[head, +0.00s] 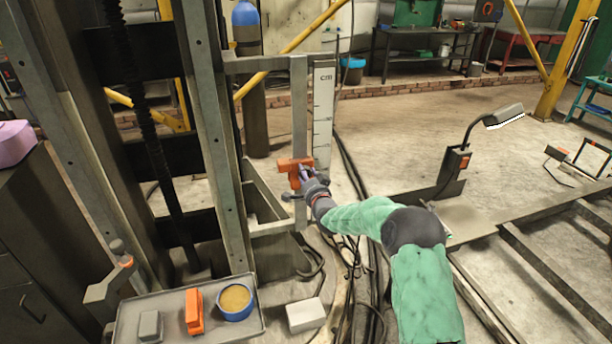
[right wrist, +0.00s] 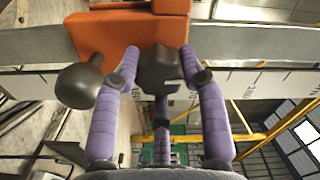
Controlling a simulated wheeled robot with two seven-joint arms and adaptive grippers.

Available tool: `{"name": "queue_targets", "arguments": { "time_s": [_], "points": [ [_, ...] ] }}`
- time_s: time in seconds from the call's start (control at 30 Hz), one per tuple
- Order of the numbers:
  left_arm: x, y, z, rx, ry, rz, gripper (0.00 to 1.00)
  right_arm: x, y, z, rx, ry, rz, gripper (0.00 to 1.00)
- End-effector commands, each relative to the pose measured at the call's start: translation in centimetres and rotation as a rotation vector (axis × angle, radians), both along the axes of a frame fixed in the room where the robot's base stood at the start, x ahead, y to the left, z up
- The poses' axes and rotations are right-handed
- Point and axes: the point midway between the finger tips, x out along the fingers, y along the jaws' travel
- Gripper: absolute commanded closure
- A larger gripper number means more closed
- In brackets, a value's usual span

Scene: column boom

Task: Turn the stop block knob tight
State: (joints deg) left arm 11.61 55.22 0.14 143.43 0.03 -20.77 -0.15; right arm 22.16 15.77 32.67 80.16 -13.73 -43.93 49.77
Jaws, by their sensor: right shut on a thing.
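The orange stop block (head: 290,163) sits on a grey upright bar (head: 299,100) beside the column. In the right wrist view the block (right wrist: 130,30) fills the top. Its dark lobed knob (right wrist: 158,72) is between the purple fingers of my right gripper (right wrist: 160,58), which is shut on it. In the head view my right gripper (head: 307,174) reaches the block from the right and mostly covers the knob. My left gripper is not in view.
A white scale marked cm (head: 323,115) stands just right of the bar. A grey tray (head: 170,310) with an orange block (head: 194,312) and a blue tin (head: 235,302) is at lower left. A lamp (head: 503,115) stands at right. Cables cross the floor.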

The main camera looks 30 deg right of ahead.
Motion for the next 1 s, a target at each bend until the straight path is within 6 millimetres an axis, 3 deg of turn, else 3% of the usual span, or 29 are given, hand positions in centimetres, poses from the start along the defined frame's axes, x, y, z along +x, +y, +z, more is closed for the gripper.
{"name": "queue_targets", "arguments": {
  "time_s": [0.03, 0.53, 0.57, 0.6, 0.63, 1.0],
  "points": [
    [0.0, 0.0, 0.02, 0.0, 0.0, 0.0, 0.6, 0.06, -0.42, 0.86, 0.003, -0.017, -0.007, 0.91],
    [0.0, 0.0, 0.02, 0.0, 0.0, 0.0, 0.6, 0.04, -0.54, 0.94, 0.018, -0.022, -0.009, 0.91],
    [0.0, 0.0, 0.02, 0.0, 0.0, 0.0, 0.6, 0.04, -0.54, 0.95, 0.018, -0.023, -0.009, 0.5],
    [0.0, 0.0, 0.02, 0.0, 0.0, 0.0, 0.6, 0.04, -0.54, 0.94, 0.018, -0.022, -0.009, 0.38],
    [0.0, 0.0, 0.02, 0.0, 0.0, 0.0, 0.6, 0.03, -0.52, 0.9, 0.018, -0.022, -0.008, 0.34],
    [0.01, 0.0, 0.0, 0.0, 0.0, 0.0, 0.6, -0.26, -0.17, 0.34, 0.021, -0.011, -0.004, 0.34]
  ]
}}
